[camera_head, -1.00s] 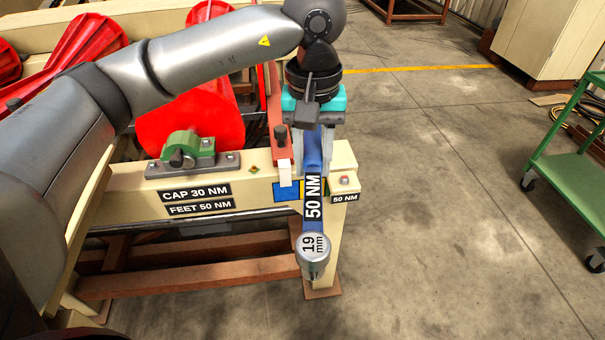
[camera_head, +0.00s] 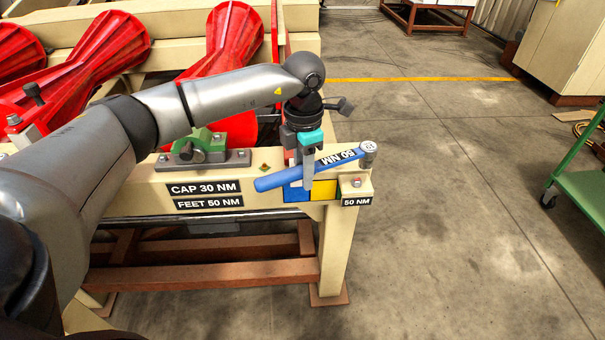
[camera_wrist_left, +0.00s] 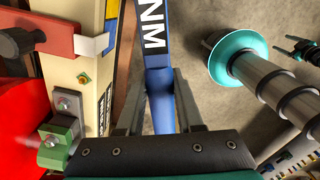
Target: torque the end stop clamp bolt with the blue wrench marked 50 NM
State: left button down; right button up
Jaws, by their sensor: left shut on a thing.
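My left gripper (camera_head: 308,182) is shut on the blue wrench (camera_head: 279,179) around its handle. The wrench lies nearly level across the front of the beam's right end, its "50 NM" label facing up. Its grey head (camera_head: 368,148) points right and appears above and slightly right of the bolt (camera_head: 356,183) beside the "50 NM" plate; whether they touch is unclear, but a gap seems visible. In the left wrist view the wrench (camera_wrist_left: 158,70) runs upward between the two fingers, its head out of frame.
A cream beam (camera_head: 150,200) carries a green bearing block (camera_head: 204,146) and "CAP 30 NM" and "FEET 50 NM" plates. Red rollers (camera_head: 215,40) lie behind. A green cart (camera_head: 585,200) is at right; floor between is clear.

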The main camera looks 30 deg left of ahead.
pick_arm(q)
jog(key=shift+w+a+f+n, duration=0.1)
jog(key=shift+a+f+n, duration=0.1)
jog(key=shift+n, duration=0.2)
jog(key=shift+r, duration=0.1)
jog(key=s+d+f+n+p, duration=0.2)
jog(key=d+f+n, duration=0.3)
jog(key=d+n, duration=0.3)
jog(key=d, duration=0.3)
jog(key=shift+d+n, duration=0.2)
jog(key=shift+n, duration=0.1)
dwell(0.6)
jog(key=shift+s+f+b, duration=0.1)
jog(key=shift+f+b, duration=0.3)
jog(key=shift+f, duration=0.45)
dwell(0.4)
jog(key=shift+a, duration=0.15)
